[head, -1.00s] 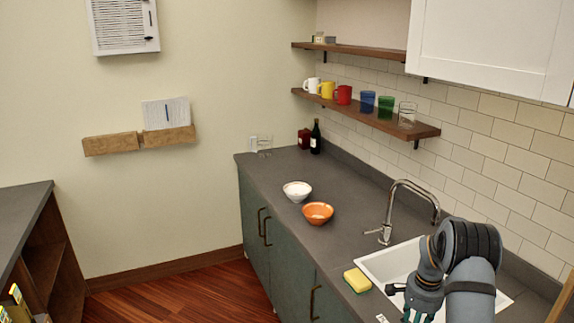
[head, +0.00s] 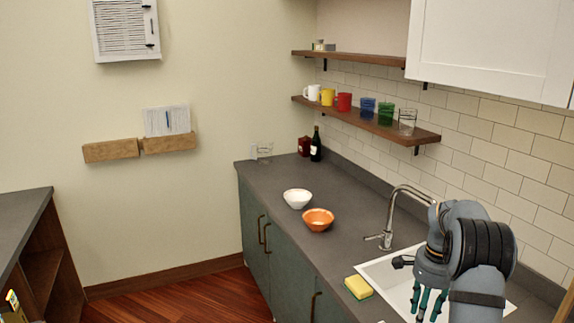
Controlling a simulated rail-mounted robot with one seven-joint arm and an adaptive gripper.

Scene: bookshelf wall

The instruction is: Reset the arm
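My arm shows at the lower right of the head view, bent over the sink (head: 381,271). My gripper (head: 428,302) hangs at its end with dark teal fingers pointing down, over the sink area. Its fingertips reach close to the bottom edge of the picture. I cannot tell how far apart the fingers are, and no object shows between them.
A yellow-green sponge (head: 358,287) lies left of the sink. A tall faucet (head: 393,215) stands behind it. An orange bowl (head: 318,220) and a white bowl (head: 297,198) sit on the counter. Several mugs and glasses line the lower shelf (head: 365,122). A white cabinet (head: 490,50) hangs above.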

